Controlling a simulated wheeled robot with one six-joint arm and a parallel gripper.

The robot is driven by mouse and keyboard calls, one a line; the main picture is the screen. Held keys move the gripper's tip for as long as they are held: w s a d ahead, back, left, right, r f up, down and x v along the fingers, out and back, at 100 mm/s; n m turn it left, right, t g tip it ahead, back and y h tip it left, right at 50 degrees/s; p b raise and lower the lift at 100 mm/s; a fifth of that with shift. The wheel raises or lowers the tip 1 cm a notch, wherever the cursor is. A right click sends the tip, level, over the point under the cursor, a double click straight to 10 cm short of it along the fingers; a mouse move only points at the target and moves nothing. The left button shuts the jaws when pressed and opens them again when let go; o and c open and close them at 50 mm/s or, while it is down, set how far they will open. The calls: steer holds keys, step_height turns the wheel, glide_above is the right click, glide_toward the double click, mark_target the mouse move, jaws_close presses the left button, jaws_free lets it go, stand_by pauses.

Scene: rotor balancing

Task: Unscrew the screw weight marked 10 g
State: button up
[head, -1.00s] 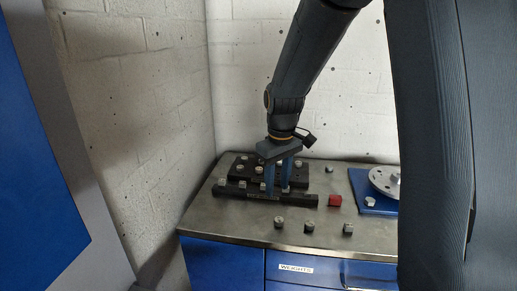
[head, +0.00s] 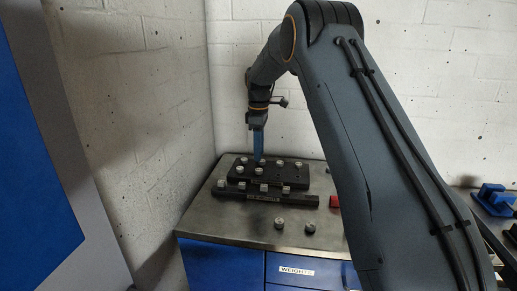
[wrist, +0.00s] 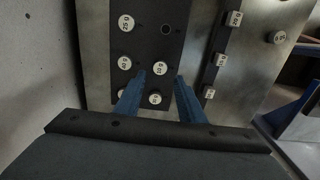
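The grey screw weight that appears to read 10 g (wrist: 160,68) sits in the black block (wrist: 166,50). In the wrist view it lies just beyond and between my fingertips, with visible gaps on both sides. My gripper (wrist: 159,76) is open and holds nothing. In the head view my gripper (head: 258,159) points straight down over the rear black block (head: 300,178), its fingers seen edge-on. Another weight (wrist: 155,98) shows between the fingers, nearer the palm; its mark is hard to read. Whether the fingertips reach down beside the weight's head cannot be told.
Weights marked 25 g (wrist: 127,22) and apparently 40 g (wrist: 124,62) stand close by, beside an empty hole (wrist: 166,29). A front rail (head: 300,200) carries several weights. Loose weights (head: 279,223) lie on the metal bench top. A red block (head: 334,201) is partly behind my arm.

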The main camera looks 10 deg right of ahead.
mark_target(259, 169)
steer(key=shift+f+b, duration=1)
steer(key=shift+f, duration=2.3)
jaws_close()
